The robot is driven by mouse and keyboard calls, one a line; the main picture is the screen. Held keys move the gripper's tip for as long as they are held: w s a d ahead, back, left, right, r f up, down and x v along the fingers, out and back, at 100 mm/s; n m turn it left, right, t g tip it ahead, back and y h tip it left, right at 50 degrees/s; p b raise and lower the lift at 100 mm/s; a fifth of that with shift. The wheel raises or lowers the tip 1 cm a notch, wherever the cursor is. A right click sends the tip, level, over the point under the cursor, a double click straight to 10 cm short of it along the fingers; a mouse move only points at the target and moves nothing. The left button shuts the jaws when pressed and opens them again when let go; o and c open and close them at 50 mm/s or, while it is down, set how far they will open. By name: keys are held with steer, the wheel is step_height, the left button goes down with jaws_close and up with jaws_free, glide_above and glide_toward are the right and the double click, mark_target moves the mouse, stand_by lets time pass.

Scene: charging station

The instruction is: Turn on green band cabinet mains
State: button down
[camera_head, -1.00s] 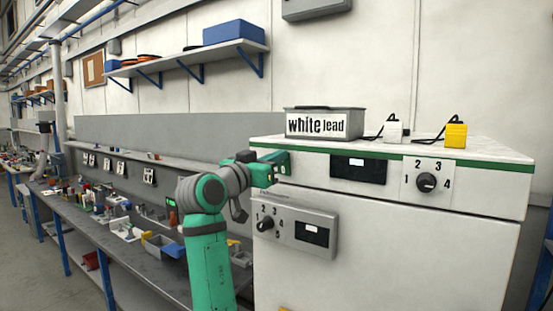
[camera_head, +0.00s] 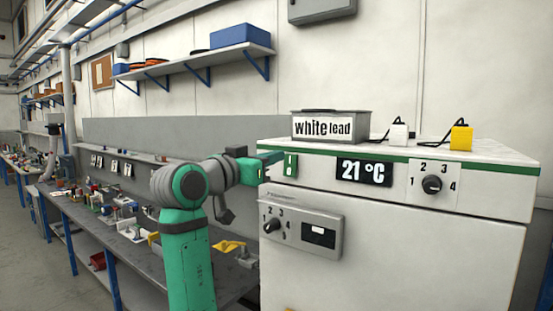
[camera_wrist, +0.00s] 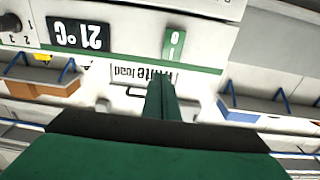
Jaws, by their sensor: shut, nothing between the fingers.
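The cabinet with the green band (camera_head: 400,157) stands at the right, its display (camera_head: 364,171) lit and reading 21 °C. The green mains switch (camera_head: 290,165) is on its front panel, left of the display. The switch also shows in the wrist view (camera_wrist: 174,43), where the picture is upside down and its "I" and "0" marks show. My gripper (camera_head: 274,157) is shut and empty, just left of the switch in the head view. In the wrist view my shut fingers (camera_wrist: 161,82) point toward the panel, and the switch is in full view beyond them.
A dial (camera_head: 432,184) is right of the display. A grey box (camera_head: 301,222) with its own dial is fixed lower on the cabinet front. A "white lead" box (camera_head: 359,127), a white plug (camera_head: 398,132) and a yellow plug (camera_head: 461,138) are on top. A cluttered bench (camera_head: 125,236) is at left.

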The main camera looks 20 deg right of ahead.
steer(key=r+v, duration=0.1)
steer(key=v, duration=0.5)
steer(key=shift+a+r, duration=0.15)
steer(key=shift+a, duration=0.35)
steer(key=shift+w, duration=0.2)
